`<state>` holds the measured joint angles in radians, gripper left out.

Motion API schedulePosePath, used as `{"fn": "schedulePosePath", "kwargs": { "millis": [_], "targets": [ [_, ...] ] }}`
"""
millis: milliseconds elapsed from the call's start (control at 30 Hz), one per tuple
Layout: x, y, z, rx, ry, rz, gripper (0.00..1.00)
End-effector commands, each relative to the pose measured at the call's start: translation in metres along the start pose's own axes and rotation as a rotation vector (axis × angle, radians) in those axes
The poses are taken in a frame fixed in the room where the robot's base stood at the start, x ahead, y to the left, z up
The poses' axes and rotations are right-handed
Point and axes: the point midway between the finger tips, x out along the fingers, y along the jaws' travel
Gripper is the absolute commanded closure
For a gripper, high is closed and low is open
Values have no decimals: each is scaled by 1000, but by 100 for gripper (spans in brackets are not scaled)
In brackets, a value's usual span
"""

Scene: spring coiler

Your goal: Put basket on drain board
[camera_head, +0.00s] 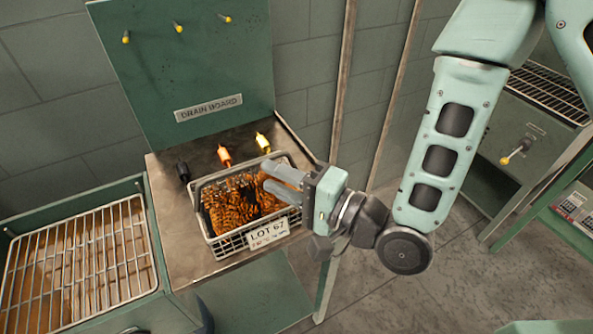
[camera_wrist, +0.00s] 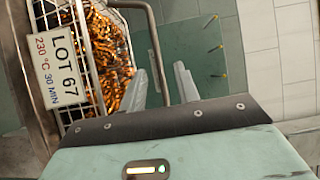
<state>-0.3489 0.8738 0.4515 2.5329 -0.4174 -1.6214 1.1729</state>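The wire basket (camera_head: 213,237), full of brown coiled springs (camera_head: 235,205), stands on the metal surface of the drain board (camera_head: 170,225). A "LOT 67" tag (camera_head: 268,235) hangs on its front; the tag also shows in the wrist view (camera_wrist: 58,62). My gripper (camera_head: 283,181) is over the basket's right side, with its fingers pointing left across the springs. In the wrist view its two fingers (camera_wrist: 163,88) stand apart, and the basket's handle (camera_wrist: 152,35) shows between them. I cannot tell whether the handle touches a finger.
A green back panel (camera_head: 190,60) labelled "DRAIN BOARD" rises behind. Black, orange and yellow-handled items (camera_head: 224,156) lie behind the basket. A wire rack (camera_head: 80,262) stands left. Another green station (camera_head: 525,130) is at right, with open floor (camera_head: 430,290) before it.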

Motion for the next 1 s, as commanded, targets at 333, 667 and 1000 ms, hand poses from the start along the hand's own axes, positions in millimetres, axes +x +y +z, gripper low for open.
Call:
{"fn": "schedulePosePath", "kwargs": {
  "millis": [333, 667, 1000],
  "targets": [
    [-25, -3, 1, 3, 2, 3, 68],
    [-34, 0, 1, 0, 2, 1, 68],
    [-22, 7, -3, -350, -109, 281, 68]
  ]
}}
